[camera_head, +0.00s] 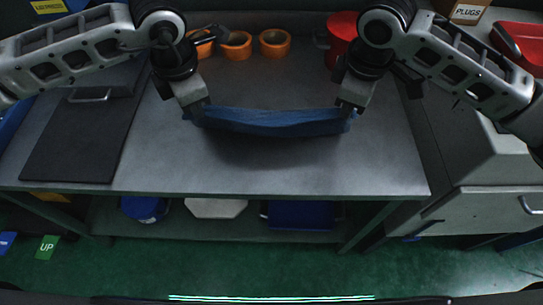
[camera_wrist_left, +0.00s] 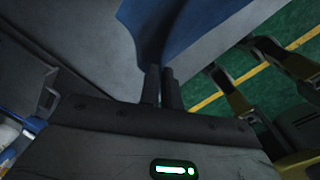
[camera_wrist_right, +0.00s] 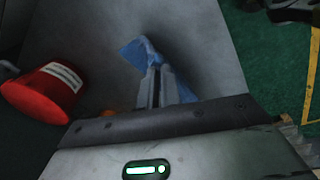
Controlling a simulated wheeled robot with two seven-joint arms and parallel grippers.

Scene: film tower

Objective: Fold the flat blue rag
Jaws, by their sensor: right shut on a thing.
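The blue rag (camera_head: 268,122) hangs as a narrow, slightly sagging band between my two grippers, above the grey worktop (camera_head: 320,175), with a shadow under it. My left gripper (camera_head: 199,112) is shut on its left end; the rag also shows at the closed fingers in the left wrist view (camera_wrist_left: 190,25). My right gripper (camera_head: 347,108) is shut on its right end; in the right wrist view, the rag (camera_wrist_right: 134,54) spreads from both sides of the fingertips. I cannot tell whether the rag's lower edge touches the worktop.
Three orange rings (camera_head: 236,46) stand at the back of the worktop. A red container (camera_head: 341,38) stands at the back right. A dark flat mat (camera_head: 75,140) lies at the left. The front middle of the worktop is clear up to its front edge.

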